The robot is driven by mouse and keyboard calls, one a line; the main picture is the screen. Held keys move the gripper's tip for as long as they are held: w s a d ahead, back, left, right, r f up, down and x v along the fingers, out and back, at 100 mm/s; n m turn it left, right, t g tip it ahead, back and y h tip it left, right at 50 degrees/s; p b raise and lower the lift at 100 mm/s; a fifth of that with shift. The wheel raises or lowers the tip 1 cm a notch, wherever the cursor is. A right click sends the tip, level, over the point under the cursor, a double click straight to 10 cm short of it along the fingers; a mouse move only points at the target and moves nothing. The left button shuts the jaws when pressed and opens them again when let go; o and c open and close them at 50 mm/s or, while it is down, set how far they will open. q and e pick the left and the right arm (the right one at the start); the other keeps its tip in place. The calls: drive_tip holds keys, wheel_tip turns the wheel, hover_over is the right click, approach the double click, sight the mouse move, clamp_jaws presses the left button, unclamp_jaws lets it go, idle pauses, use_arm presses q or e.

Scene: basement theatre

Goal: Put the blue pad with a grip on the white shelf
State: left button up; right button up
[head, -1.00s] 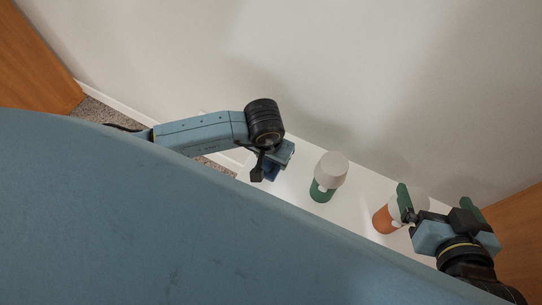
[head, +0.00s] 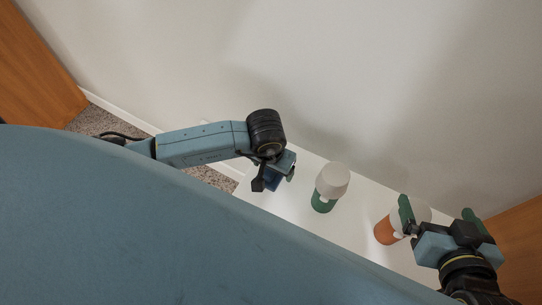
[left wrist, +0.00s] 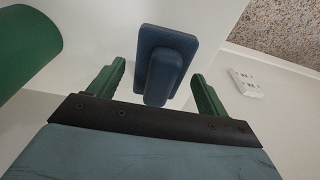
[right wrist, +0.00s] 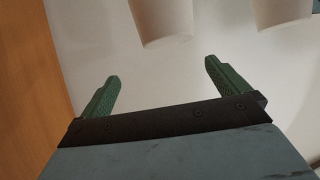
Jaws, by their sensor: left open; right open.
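The blue pad with a grip (left wrist: 165,65) shows in the left wrist view, its raised grip facing my left gripper (left wrist: 158,72). The gripper is open, with one finger on each side of the grip and gaps between. In the head view my left gripper (head: 275,178) is over the left end of the white shelf (head: 352,228), largely hiding the pad. The pad appears over the white surface; I cannot tell whether it rests there. My right gripper (head: 440,214) is open and empty at the right end of the shelf; it also shows in the right wrist view (right wrist: 162,72).
A green container with a pale top (head: 325,201) stands mid-shelf. An orange one (head: 385,231) stands close to my right gripper. A wall runs behind the shelf, with wood panels (head: 35,70) at the sides. Bare shelf lies between the containers.

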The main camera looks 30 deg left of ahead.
sight(270, 171)
use_arm(q)
drive_tip(key=r+p, duration=0.1)
drive_tip(key=r, duration=0.2)
drive_tip(key=shift+s+r, duration=0.15)
drive_tip(key=shift+s, duration=0.05)
drive_tip(key=r, duration=0.1)
drive_tip(key=r+p, duration=0.2)
drive_tip(key=shift+s+r, duration=0.3)
drive_tip(key=shift+s+r+p, duration=0.2)
drive_tip(key=shift+r+p, duration=0.25)
drive_tip(key=shift+r, duration=0.8)
drive_tip(key=shift+s+r+p, duration=0.2)
drive_tip(key=shift+r+p, duration=0.2)
drive_tip(key=shift+r, duration=0.8)
use_arm(e)
drive_tip(key=s+d+f+g+h, duration=0.2)
drive_tip(key=s+d+f+g, duration=0.4)
drive_tip(key=s+f+g, duration=0.2)
drive_tip(key=shift+s+f+m+g+h, duration=0.35)
drive_tip(key=shift+s+f, duration=0.75)
drive_tip(key=shift+f, duration=0.5)
